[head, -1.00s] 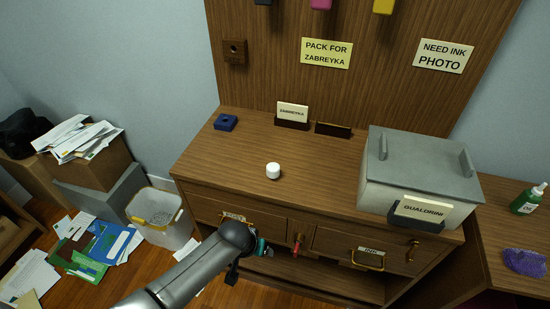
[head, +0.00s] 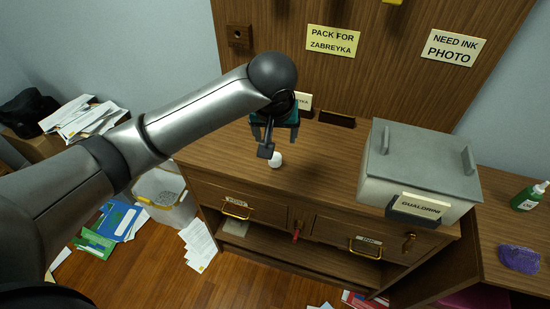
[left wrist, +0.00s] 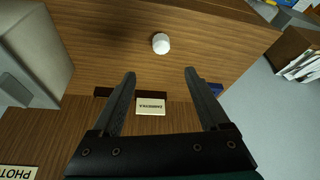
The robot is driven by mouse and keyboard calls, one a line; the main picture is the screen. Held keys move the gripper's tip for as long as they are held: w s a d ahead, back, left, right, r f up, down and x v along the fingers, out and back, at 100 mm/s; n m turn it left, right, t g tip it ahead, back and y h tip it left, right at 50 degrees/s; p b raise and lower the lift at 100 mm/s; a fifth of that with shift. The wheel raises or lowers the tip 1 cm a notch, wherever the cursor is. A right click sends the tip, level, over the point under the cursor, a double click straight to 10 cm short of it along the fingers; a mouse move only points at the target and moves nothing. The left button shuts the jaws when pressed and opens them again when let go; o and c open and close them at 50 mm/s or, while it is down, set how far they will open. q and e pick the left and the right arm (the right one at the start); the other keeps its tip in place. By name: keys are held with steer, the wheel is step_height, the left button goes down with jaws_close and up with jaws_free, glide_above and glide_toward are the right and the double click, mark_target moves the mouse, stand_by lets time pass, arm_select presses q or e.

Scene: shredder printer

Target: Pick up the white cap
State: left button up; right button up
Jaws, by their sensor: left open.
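The small white cap (head: 276,160) stands on the brown wooden desk top (head: 322,168). In the head view my left gripper (head: 268,140) hangs over the desk just behind and left of the cap, hiding part of it. In the left wrist view the cap (left wrist: 161,43) is in full sight, beyond the fingertips and roughly midway between their lines. My left gripper (left wrist: 160,74) is open, with nothing between its fingers. My right gripper is not in view.
A grey lidded box (head: 420,165) with a GUALDRINI card stands on the desk's right side. A name card (left wrist: 151,106) in a dark holder and a blue block (left wrist: 216,89) are near the back. The upright wooden panel (head: 290,50) rises behind.

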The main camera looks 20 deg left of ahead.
mark_target(274, 158)
arm_select(q)
steer(key=b+x, duration=0.3)
steer(key=x, duration=0.6)
steer(key=shift+w+f, duration=0.15)
steer(key=shift+f, duration=0.1)
steer(key=x, duration=0.1)
steer(key=b+x, duration=0.1)
steer(key=x, duration=0.2)
steer(key=shift+s+a+f+b, duration=0.2)
steer(key=shift+s+f+b, duration=0.05)
steer(key=shift+s+b, duration=0.1)
steer(key=shift+w+f, duration=0.2)
steer(key=shift+f, duration=0.25)
steer(key=shift+c, duration=1)
steer(key=c, duration=0.8)
jaws_close()
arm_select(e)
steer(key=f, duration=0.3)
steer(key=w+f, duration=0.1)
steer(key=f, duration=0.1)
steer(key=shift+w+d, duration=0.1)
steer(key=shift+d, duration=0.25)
